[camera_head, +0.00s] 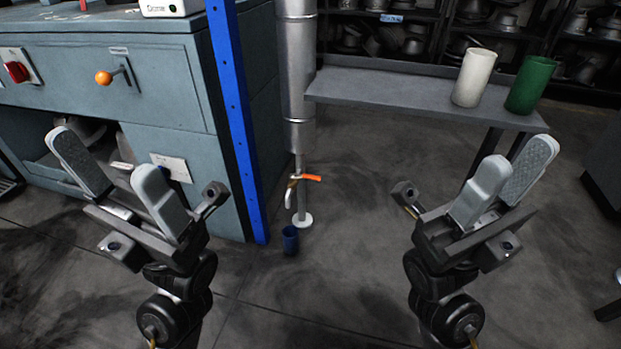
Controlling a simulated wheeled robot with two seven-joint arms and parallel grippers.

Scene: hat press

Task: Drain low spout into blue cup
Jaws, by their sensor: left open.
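The blue cup (290,240) stands upright on the floor at the middle of the head view, near the foot of a vertical metal pipe (297,75). A low spout (290,194) with a small valve and an orange handle (306,178) sits on the thin lower part of the pipe, above the cup. I cannot tell whether the handle is open or closed, and no liquid shows. My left gripper (108,164) is open and empty, left of the pipe in front of the cabinet. My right gripper (511,172) is apart from everything, with its fingers close together in the picture.
A grey shelf (385,92) to the right of the pipe holds a white cup (474,78) and a green cup (530,85). A blue upright post (237,120) stands between the blue-grey cabinet (160,85) and the pipe. The cabinet has an orange-knobbed lever (104,78).

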